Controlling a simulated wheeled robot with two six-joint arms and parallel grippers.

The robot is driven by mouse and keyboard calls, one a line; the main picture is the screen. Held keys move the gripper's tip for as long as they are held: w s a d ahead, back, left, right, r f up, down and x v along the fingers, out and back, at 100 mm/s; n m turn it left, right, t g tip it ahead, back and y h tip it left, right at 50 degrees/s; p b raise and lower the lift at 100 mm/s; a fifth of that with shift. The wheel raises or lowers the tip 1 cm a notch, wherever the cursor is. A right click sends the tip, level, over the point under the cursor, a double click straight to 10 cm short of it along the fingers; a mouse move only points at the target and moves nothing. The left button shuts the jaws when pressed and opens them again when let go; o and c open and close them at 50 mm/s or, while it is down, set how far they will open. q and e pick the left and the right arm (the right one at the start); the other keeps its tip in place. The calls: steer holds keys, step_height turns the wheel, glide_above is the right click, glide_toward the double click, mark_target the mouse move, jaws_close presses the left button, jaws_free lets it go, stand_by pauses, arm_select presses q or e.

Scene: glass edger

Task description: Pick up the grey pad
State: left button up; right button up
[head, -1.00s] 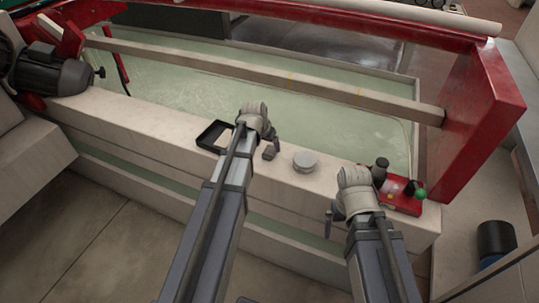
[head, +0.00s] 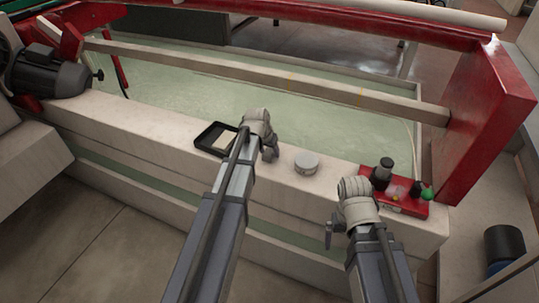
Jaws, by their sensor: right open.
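My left gripper (head: 269,152) is low over the pale ledge, between a black tray and a round white tin. Its fingers point down and cover the spot where the small dark grey pad lay on the ledge. The pad cannot be made out apart from the fingers, and I cannot tell whether they are shut on it. My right gripper (head: 329,230) is open, pointing down in front of the ledge, to the left of a red control box.
The black tray (head: 203,145) with a beige piece (head: 225,141) in it is just left of my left gripper. The white tin (head: 306,162) stands to its right. The red control box (head: 408,206) carries a green knob. A long beam (head: 270,77) spans the pale green bed behind.

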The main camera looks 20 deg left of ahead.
mark_target(269, 152)
arm_select(q)
jaws_close()
stand_by(0.4)
step_height(269, 152, up, 10)
steer(key=p, duration=1)
arm_select(e)
step_height(269, 152, up, 10)
